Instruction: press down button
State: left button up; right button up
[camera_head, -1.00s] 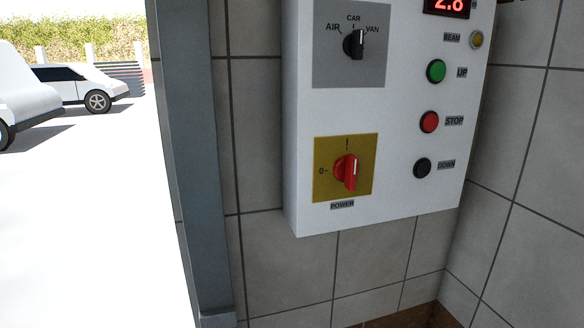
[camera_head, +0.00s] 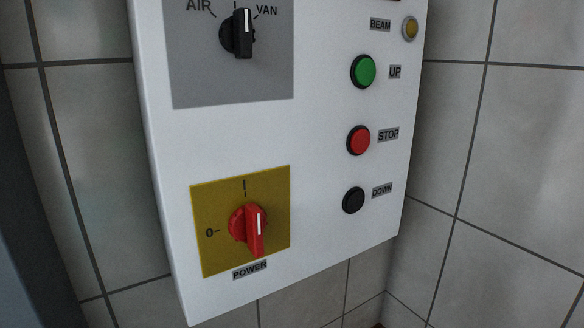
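The black DOWN button (camera_head: 353,200) is at the lower right of the white control panel (camera_head: 320,235), with its label (camera_head: 382,190) to its right. The red STOP button (camera_head: 358,140) is above it, and the green UP button (camera_head: 363,71) is above that. The red power knob (camera_head: 248,229) sits on a yellow plate to the left of the DOWN button, its white mark pointing roughly up. Neither of my grippers is in view.
A black selector knob (camera_head: 238,33) on a grey plate and a yellow BEAM lamp (camera_head: 410,28) are higher on the panel. Tiled walls (camera_head: 500,150) meet in a corner to the right. A dark post (camera_head: 25,230) is at the left edge.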

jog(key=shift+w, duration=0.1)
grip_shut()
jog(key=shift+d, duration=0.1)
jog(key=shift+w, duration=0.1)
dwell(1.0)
